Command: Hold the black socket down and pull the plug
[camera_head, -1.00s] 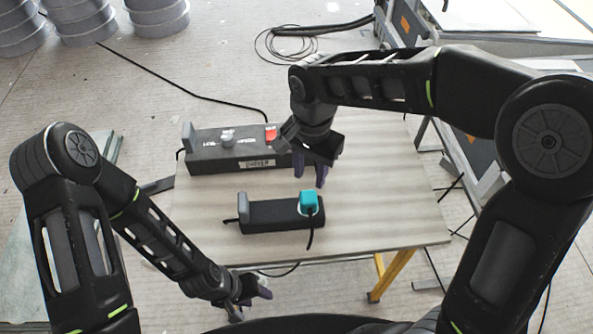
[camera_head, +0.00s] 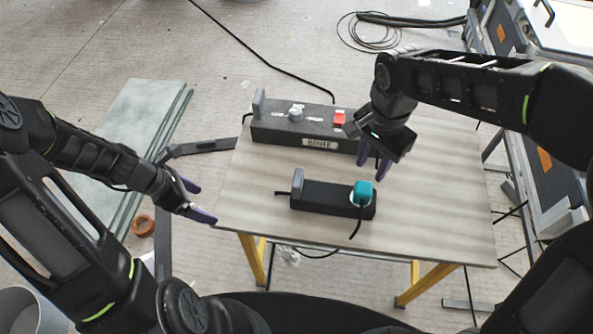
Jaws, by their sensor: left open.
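The black socket (camera_head: 318,199) lies on the table (camera_head: 440,205), with an upright grey block (camera_head: 297,181) at its left end. The teal plug (camera_head: 362,191) sits in the white-ringed outlet at its right end, and a black cord hangs from it toward the table's front. My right gripper (camera_head: 372,163) is above and just behind the plug, fingers pointing down, apart from it. Its fingers look parted with nothing between them. My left gripper (camera_head: 196,200) is open and empty at the table's left edge, well left of the socket.
A longer black box (camera_head: 275,130) with a grey knob, a red switch (camera_head: 339,118) and a grey end block stands behind the socket. Greenish sheets (camera_head: 140,130) and an orange ring (camera_head: 143,225) lie left of the table. The table's right side is clear.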

